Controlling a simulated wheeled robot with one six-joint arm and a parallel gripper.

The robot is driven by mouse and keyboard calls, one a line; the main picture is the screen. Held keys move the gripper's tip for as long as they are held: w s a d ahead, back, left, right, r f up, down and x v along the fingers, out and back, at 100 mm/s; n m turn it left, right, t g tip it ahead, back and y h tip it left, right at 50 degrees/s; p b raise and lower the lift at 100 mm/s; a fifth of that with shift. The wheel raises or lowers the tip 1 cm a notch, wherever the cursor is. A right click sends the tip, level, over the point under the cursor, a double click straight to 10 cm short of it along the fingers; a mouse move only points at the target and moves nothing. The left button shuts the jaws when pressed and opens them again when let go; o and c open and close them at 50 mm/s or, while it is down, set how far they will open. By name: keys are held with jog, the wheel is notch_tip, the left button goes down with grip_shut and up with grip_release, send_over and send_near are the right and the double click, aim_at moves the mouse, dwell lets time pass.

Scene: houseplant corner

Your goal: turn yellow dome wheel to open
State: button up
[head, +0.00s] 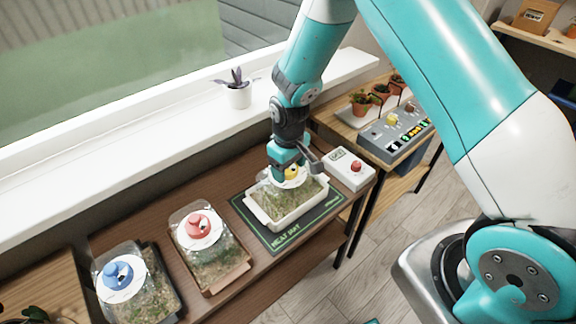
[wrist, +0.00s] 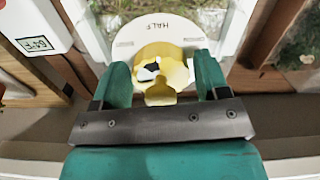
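The yellow dome wheel (wrist: 160,66) sits on a round white plate (wrist: 158,38) marked HALF, on top of the dome over the moss tray (head: 290,205). In the head view the wheel (head: 292,172) is partly covered by my gripper (head: 288,166). In the wrist view my gripper (wrist: 163,76) has its two teal fingers apart, one on each side of the wheel. One lobe of the wheel points toward my palm.
The tray stands on a dark mat (head: 270,238). To its left are a red-wheeled dome (head: 200,228) and a blue-wheeled dome (head: 119,274). To its right a white box (head: 346,175) carries a red button. A potted plant (head: 238,95) stands on the windowsill.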

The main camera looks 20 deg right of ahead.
jog(key=shift+a, duration=0.1)
jog(key=c, duration=0.6)
jog(key=shift+m, duration=0.8)
jog(key=m, duration=0.3)
jog(key=shift+m+b, duration=0.4)
jog(key=shift+m, duration=1.6)
jog(key=shift+a+m, duration=0.1)
jog(key=shift+m, duration=0.7)
jog(key=o, duration=0.9)
